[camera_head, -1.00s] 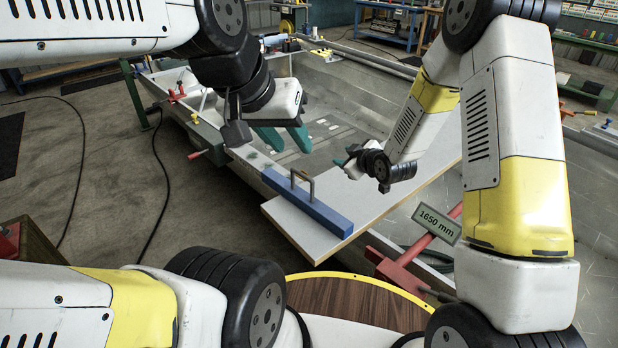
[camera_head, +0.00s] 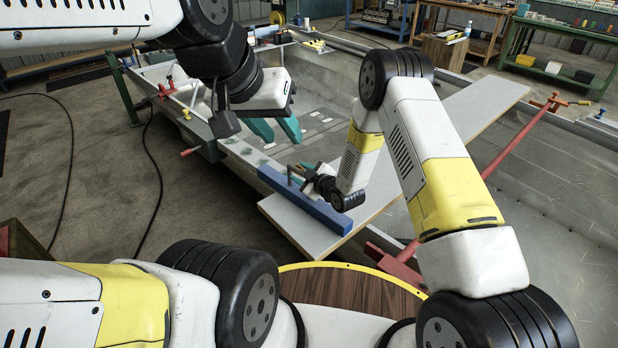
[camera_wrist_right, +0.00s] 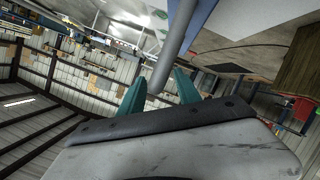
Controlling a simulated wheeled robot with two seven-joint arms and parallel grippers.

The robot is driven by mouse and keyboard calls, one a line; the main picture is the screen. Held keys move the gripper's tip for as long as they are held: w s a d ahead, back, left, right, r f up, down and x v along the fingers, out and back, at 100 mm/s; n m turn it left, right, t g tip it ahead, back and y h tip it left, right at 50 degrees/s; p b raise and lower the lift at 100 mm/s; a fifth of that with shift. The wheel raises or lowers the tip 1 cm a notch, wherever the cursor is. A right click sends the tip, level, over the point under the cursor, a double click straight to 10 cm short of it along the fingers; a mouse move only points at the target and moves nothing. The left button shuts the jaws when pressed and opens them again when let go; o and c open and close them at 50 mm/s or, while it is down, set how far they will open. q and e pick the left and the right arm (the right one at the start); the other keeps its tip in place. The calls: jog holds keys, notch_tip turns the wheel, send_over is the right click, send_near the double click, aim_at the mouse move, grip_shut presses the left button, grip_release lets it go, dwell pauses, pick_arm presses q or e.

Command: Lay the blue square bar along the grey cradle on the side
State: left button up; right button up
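The blue square bar (camera_head: 318,209) lies along the near-left end of a pale board in the head view, with a grey handle (camera_head: 290,176) standing on it. My right gripper (camera_head: 301,169) is at the handle. In the right wrist view its teal fingers (camera_wrist_right: 160,74) stand apart, one on each side of the grey handle rod (camera_wrist_right: 178,40); no firm grip shows. The bar's blue side (camera_wrist_right: 202,18) shows beside the rod. My left gripper (camera_head: 277,122) is open and empty, above the hull beyond the bar. I cannot make out the grey cradle for certain.
The pale board (camera_head: 490,105) runs across the open metal hull (camera_head: 330,95). A red clamp bar (camera_head: 515,137) lies on the right. Workbenches stand behind.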

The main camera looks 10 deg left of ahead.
jog(key=shift+w+a+f, duration=0.15)
jog(key=shift+w+a, duration=0.2)
grip_shut()
dwell(1.2)
